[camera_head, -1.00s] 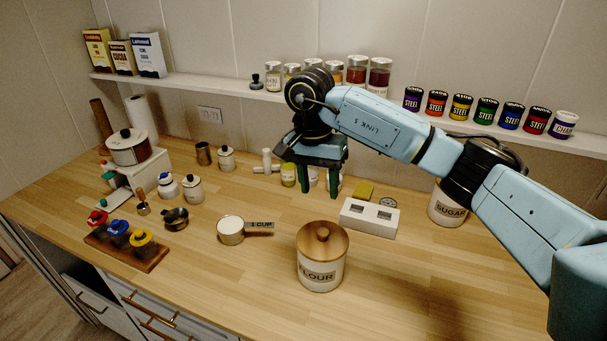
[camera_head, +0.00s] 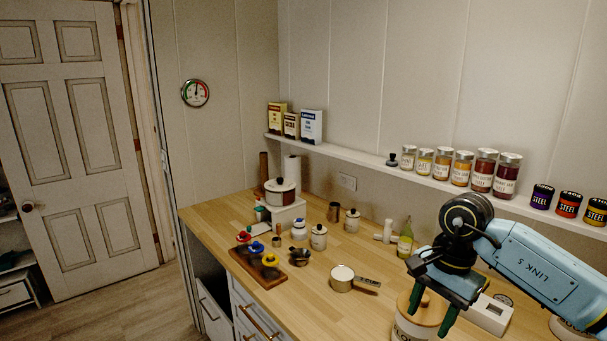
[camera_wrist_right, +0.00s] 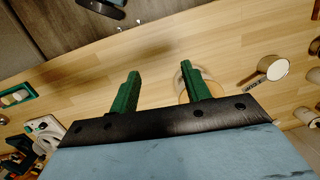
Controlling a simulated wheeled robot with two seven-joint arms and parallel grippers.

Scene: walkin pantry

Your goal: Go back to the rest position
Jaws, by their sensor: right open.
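My right gripper (camera_head: 432,308) is open and empty, with green fingers pointing down. In the head view it overlaps the wooden-lidded flour canister (camera_head: 407,325) at the lower right and hides part of it. In the right wrist view the two green fingers (camera_wrist_right: 157,90) stand apart with bare wood counter between them. A round canister lid (camera_wrist_right: 186,92) shows behind the right-hand finger there. My left gripper is not in view.
The wooden counter (camera_head: 322,297) holds a measuring cup (camera_head: 343,279), small lidded jars, a pot on a stand and a colored-knob rack (camera_head: 258,266). A wall shelf (camera_head: 365,163) carries jars, boxes and tins. Open floor (camera_head: 125,305) lies left, before a white door (camera_head: 75,150).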

